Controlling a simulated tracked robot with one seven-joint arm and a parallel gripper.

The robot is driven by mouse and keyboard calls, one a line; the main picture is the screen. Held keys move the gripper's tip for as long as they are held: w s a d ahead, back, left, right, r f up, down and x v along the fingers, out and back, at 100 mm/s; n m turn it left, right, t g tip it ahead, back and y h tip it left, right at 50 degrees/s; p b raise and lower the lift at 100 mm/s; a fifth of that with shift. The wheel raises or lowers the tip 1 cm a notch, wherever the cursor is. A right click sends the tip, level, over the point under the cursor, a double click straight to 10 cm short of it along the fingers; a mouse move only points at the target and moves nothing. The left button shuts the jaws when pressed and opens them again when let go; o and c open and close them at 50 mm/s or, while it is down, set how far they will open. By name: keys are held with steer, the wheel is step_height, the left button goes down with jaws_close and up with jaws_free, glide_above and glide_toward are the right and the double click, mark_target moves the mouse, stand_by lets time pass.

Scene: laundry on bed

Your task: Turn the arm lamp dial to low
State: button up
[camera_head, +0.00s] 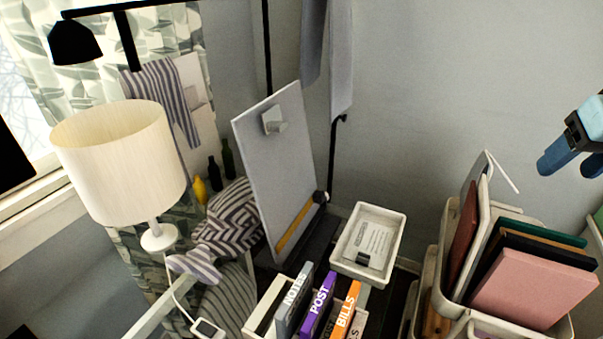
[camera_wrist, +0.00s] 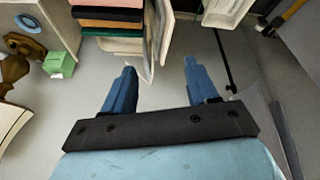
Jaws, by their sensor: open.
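A black arm lamp (camera_head: 75,42) hangs from a dark horizontal bar at the upper left of the head view. I cannot tell for sure which part is its dial. A small grey square plate with a knob (camera_head: 274,123) sits on an upright grey board. A small white device with a dark face (camera_head: 207,329) lies at the bottom left, by a white cord. My gripper (camera_head: 568,165) is at the far right, above and right of the books, far from all of these. Its blue fingers are apart and empty in the wrist view (camera_wrist: 160,70).
A cream-shaded table lamp (camera_head: 120,165) stands at the left. A white tray (camera_head: 397,225), labelled files (camera_head: 318,302) and a bin of books (camera_head: 452,215) fill the lower middle and right. The wrist view shows books (camera_wrist: 108,22) and a green box (camera_wrist: 59,65).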

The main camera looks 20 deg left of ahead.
steer(key=w+a+f+n+g+y, duration=0.15)
steer(key=w+a+n+g, duration=0.35)
steer(key=w+a+n, duration=1.4)
steer(key=w+a+f+n+g, duration=0.1)
steer(key=w+a+f+n, duration=0.3)
steer(key=a, duration=0.6)
steer(key=a+f+n+g, duration=0.2)
steer(key=a+f, duration=0.5)
steer(key=a, duration=0.4)
steer(key=w+a+f+n+g, duration=0.1)
steer(key=w+a+f+n, duration=0.3)
steer(key=a, duration=0.6)
steer(key=shift+m, duration=0.5)
steer(key=x, duration=1)
steer(key=d+x, duration=0.1)
steer(key=x, duration=0.4)
steer(key=shift+w+d+f, duration=0.1)
steer(key=shift+w+f, duration=0.2)
steer(key=shift+f, duration=0.1)
steer(key=shift+x, duration=0.95)
steer(key=shift+c, duration=0.2)
